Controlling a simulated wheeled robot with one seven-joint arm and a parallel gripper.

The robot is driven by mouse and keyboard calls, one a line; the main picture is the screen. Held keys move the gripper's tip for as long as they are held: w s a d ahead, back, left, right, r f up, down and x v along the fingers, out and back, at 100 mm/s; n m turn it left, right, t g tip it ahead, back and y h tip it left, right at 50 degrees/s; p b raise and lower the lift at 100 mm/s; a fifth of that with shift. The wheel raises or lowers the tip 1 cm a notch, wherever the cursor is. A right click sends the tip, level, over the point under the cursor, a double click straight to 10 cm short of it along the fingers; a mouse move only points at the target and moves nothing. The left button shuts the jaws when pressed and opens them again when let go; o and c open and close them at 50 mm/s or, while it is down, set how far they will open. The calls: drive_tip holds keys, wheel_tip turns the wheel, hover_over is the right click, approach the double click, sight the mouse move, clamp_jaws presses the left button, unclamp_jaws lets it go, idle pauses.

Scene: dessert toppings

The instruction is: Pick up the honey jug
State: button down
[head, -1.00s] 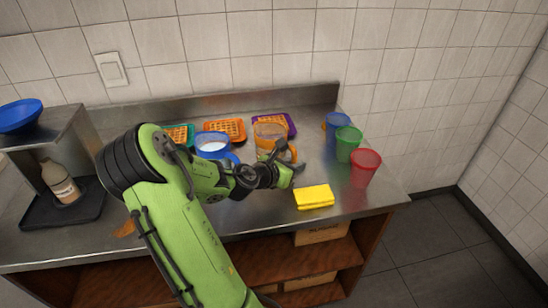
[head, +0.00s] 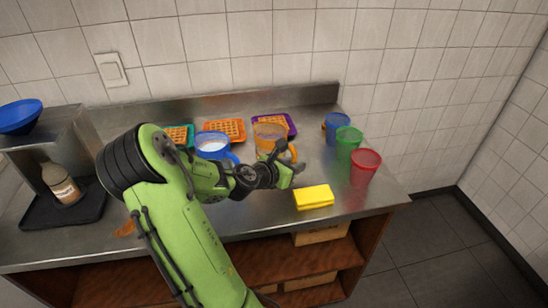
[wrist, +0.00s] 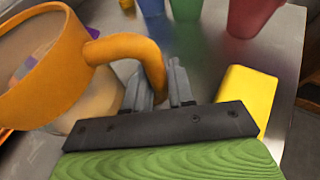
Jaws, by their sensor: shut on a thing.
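The honey jug (head: 268,138) is a clear jug with an orange rim and an orange handle. It stands on the steel counter (head: 240,214), in front of the purple tray. My gripper (head: 287,158) is at its handle, on the jug's right side. In the wrist view the jug (wrist: 45,70) fills the left, and its handle (wrist: 130,48) curves down between the two fingers of my gripper (wrist: 165,85), which are shut on it. The fingers partly hide the handle's lower end.
A blue-rimmed jug of white contents (head: 212,146) stands left of the honey jug. Waffle trays (head: 240,137) line the back. Blue, green and red cups (head: 364,170) stand at right. A yellow sponge (head: 314,197) lies near the front edge. A bottle (head: 63,188) stands far left.

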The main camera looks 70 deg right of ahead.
sight(295, 150)
drive_tip(key=shift+r, duration=0.2)
idle(0.3)
wheel_tip(295, 150, up, 10)
drive_tip(key=p, duration=0.5)
drive_tip(key=shift+f, duration=0.1)
drive_tip(key=shift+f, duration=0.1)
